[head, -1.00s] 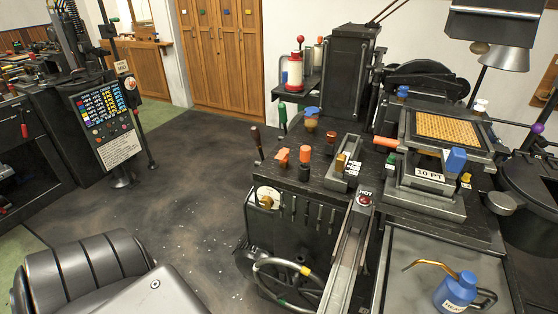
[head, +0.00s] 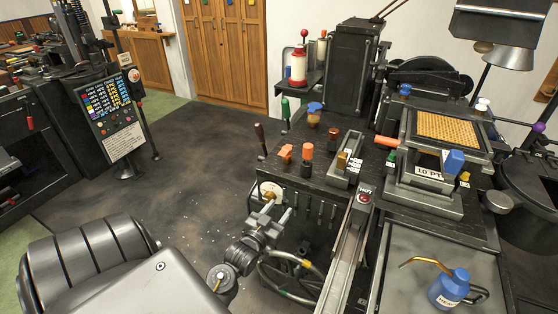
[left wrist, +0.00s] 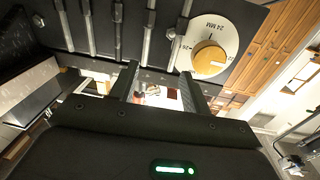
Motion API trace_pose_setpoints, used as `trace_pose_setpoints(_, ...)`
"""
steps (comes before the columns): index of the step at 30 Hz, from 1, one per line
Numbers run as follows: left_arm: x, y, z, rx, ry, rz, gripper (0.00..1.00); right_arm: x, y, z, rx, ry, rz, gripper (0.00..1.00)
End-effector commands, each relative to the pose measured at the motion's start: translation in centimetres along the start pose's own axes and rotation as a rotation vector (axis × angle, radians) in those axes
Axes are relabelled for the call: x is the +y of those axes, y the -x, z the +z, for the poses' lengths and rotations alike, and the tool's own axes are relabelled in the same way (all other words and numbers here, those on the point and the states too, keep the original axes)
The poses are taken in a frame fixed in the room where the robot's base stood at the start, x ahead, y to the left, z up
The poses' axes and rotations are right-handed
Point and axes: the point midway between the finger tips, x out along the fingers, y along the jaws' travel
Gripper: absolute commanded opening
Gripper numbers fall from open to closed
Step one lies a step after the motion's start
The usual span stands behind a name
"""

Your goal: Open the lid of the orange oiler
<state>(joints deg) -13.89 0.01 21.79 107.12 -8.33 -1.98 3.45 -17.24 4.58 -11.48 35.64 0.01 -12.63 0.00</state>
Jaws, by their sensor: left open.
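The orange oiler appears to be the small fitting with an orange, angled lid (head: 285,152) near the front left edge of the black machine top; whether the lid is shut is too small to tell. It is not recognisable in the left wrist view. My left gripper (head: 276,210) is in front of the machine's front face, below the oiler and apart from it. In the left wrist view, its two fingers (left wrist: 158,88) are apart with nothing held between them. My right gripper is not in view.
An orange-topped black knob (head: 307,149) stands just right of the oiler, and a dark-handled lever (head: 260,138) at its left. A blue-lidded amber cup (head: 314,112) stands behind. The wrist view shows a white dial (left wrist: 232,38) and metal rods (left wrist: 150,25) close by. A blue can (head: 449,289) stands right.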

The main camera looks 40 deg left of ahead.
Motion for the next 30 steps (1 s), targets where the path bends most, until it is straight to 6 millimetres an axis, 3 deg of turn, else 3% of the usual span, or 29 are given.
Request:
trace_pose_setpoints(3,-2.5,-0.6,-3.9,0.188,0.017,-0.051,0.47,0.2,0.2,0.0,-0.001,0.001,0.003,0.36)
trace_pose_setpoints(7,-4.2,-0.5,-6.3,0.319,0.021,-0.081,0.47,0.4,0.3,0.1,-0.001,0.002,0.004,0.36)
trace_pose_setpoints(17,-4.9,-0.9,-7.6,0.37,0.021,-0.091,0.47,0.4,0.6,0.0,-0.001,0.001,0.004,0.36)
trace_pose_setpoints(30,-5.6,-8.0,-10.4,0.368,0.021,-0.091,0.47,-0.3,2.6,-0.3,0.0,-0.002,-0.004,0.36)
